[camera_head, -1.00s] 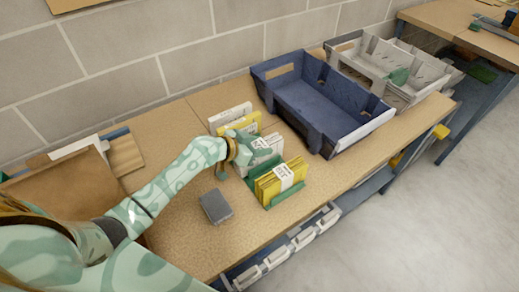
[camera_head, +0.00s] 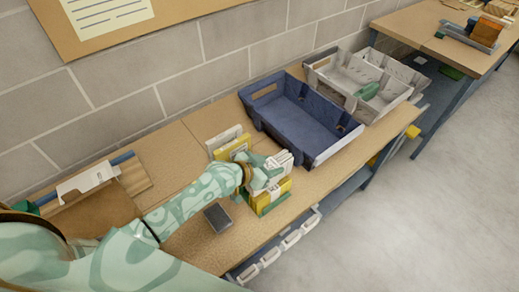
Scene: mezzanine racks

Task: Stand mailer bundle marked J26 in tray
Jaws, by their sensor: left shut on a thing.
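My left gripper (camera_head: 272,171) is shut on a white mailer bundle (camera_head: 285,159), which shows just past its fingers. A yellow bundle (camera_head: 273,192) stands in a green holder (camera_head: 272,206) right by the gripper. Another yellow bundle (camera_head: 233,149) and a white one (camera_head: 222,138) stand behind the hand. The marks on the bundles are too small to read, so I cannot tell which is J26. A blue tray (camera_head: 325,146) with a low front lies empty, to the right of and behind the gripper. My right gripper is out of view.
A grey divided tray (camera_head: 396,95) with a green item (camera_head: 367,91) stands beyond the blue tray. A small dark grey block (camera_head: 218,217) lies on the bench (camera_head: 187,236) in front. A brown board and a clip item (camera_head: 86,181) are at the left.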

